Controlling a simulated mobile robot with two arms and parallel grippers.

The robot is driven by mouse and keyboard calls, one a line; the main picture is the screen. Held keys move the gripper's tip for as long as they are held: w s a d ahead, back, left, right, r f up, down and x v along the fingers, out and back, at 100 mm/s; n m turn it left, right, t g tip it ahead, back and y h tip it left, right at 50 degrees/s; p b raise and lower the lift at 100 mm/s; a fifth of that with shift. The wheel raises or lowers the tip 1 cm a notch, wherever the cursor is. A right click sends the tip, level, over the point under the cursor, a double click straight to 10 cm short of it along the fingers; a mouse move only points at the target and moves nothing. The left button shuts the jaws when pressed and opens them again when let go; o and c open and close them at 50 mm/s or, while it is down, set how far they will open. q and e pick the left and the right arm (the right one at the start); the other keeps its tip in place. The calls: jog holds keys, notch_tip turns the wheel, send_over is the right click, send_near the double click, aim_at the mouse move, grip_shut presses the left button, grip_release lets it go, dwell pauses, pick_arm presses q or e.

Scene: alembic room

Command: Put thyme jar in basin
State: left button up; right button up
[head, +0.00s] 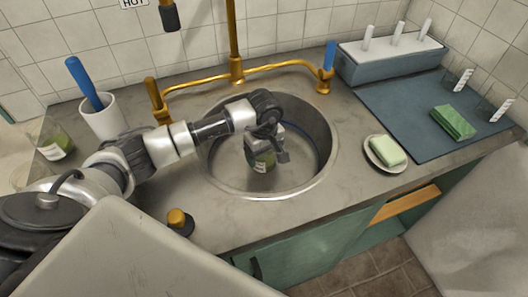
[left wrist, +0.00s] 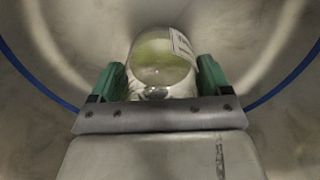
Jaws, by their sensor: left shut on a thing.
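A round metal basin (head: 306,150) is set into the grey counter; its inside fills the left wrist view (left wrist: 268,50). My left gripper (head: 268,140) reaches down into the basin. It is shut on a clear glass jar with green contents and a white label, taken to be the thyme jar (head: 262,162). In the left wrist view, the jar (left wrist: 160,58) sits between the green finger pads of the gripper (left wrist: 161,80). The label is too small to read. I cannot tell whether the jar touches the basin floor. My right gripper is not in view.
A brass faucet (head: 236,70) stands behind the basin. A soap dish (head: 373,161) with green soap is at its right. Another labelled jar (head: 55,143) and a white cup (head: 106,119) with a blue-handled tool stand at left. A brass knob (head: 177,217) is in front.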

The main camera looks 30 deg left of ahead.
pick_arm(q)
jog(key=shift+f, duration=0.15)
jog(key=o, duration=0.9)
jog(key=shift+o, duration=0.2)
notch_tip(320, 180, up, 12)
jog(key=shift+r+b, duration=0.2)
jog(key=shift+b, duration=0.15)
